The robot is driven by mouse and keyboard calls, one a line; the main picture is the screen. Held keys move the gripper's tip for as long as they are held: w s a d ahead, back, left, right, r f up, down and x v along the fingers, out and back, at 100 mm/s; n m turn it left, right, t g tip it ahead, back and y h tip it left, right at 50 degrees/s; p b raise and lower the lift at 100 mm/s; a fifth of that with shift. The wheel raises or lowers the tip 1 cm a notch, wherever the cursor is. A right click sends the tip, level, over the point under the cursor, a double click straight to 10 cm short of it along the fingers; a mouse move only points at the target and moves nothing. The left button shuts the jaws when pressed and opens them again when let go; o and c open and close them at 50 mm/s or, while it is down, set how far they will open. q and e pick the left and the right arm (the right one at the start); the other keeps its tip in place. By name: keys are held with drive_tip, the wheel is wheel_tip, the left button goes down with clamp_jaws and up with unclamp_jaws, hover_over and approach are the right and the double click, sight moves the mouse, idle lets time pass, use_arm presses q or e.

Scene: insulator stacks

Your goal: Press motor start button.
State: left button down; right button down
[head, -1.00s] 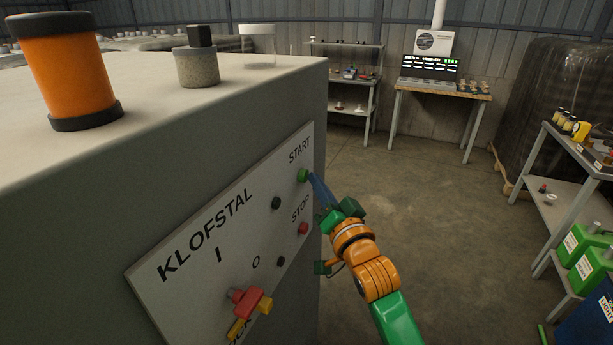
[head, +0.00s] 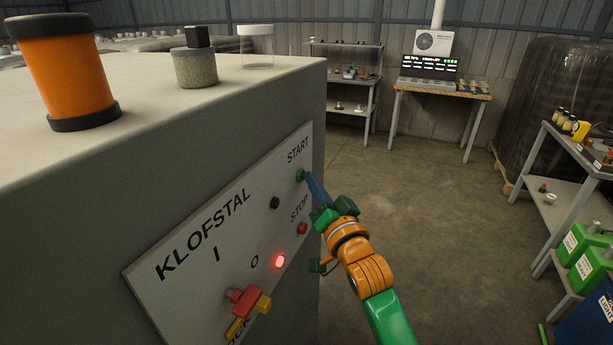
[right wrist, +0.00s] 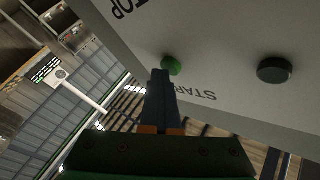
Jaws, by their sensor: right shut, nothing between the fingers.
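The green start button (head: 300,175) sits under the word START on the white KLOFSTAL panel (head: 190,245). My right gripper (head: 310,180) is shut and empty, with its fingertips at the start button, apparently touching it. In the right wrist view, the shut fingers (right wrist: 161,75) overlap the edge of the green button (right wrist: 172,65). The red stop button (head: 302,228) is just below, clear of the fingers. A red lamp (head: 279,261) on the panel is lit. My left gripper is not in view.
A dark round knob or lamp (head: 274,202) is left of the start button. A red and yellow switch (head: 247,299) is low on the panel. An orange cylinder (head: 68,75) and jars stand on the cabinet top.

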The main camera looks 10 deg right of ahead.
drive_tip(key=shift+d, duration=0.1)
drive_tip(key=shift+s+d+p, duration=0.45)
drive_tip(key=shift+d, duration=0.1)
drive_tip(key=shift+d, duration=0.1)
drive_tip(key=shift+s+d+p, duration=0.45)
drive_tip(key=shift+s+d, duration=0.25)
drive_tip(key=shift+d, duration=0.3)
drive_tip(key=shift+s+d+p, duration=0.4)
drive_tip(key=shift+s+d, duration=0.3)
drive_tip(key=shift+d, duration=0.3)
